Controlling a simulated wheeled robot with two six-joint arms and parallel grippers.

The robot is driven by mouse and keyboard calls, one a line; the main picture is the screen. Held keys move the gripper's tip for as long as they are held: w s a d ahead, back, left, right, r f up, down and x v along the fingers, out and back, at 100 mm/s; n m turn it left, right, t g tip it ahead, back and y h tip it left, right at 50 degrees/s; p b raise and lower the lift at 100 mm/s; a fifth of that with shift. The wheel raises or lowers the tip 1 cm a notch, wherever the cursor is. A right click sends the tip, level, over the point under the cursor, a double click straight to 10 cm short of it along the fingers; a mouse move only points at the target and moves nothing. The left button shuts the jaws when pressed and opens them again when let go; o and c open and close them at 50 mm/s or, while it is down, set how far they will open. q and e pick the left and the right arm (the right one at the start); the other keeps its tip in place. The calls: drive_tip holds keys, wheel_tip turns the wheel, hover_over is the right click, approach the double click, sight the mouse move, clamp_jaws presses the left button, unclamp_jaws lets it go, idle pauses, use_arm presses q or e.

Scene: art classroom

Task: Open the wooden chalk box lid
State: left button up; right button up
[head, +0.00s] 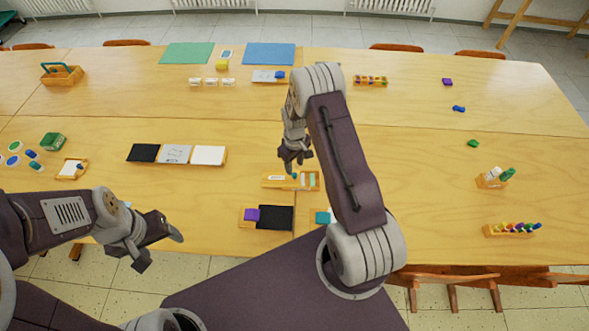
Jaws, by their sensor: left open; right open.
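A small wooden box (275,185), which looks like the chalk box, lies on the table near the middle. Its left part has a pale label and its right end shows pale pieces in compartments. A small teal spot, perhaps a knob, shows on top near its middle. I cannot tell how far its lid is open. My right gripper (295,164) is open, pointing down just above and behind the box, with no clear contact. My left gripper (161,248) is open and empty at the table's front edge, left of and apart from the box.
A tray with a purple block and black panel (275,217) lies in front of the box. A teal block (322,217) is partly hidden by my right arm. A three-panel tray (177,154) lies to the left.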

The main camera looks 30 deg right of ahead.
sight(295, 174)
wheel_tip(295, 174, down, 5)
drive_tip(key=shift+r, duration=0.1)
drive_tip(key=shift+c, duration=0.3)
clamp_jaws()
idle(1.1)
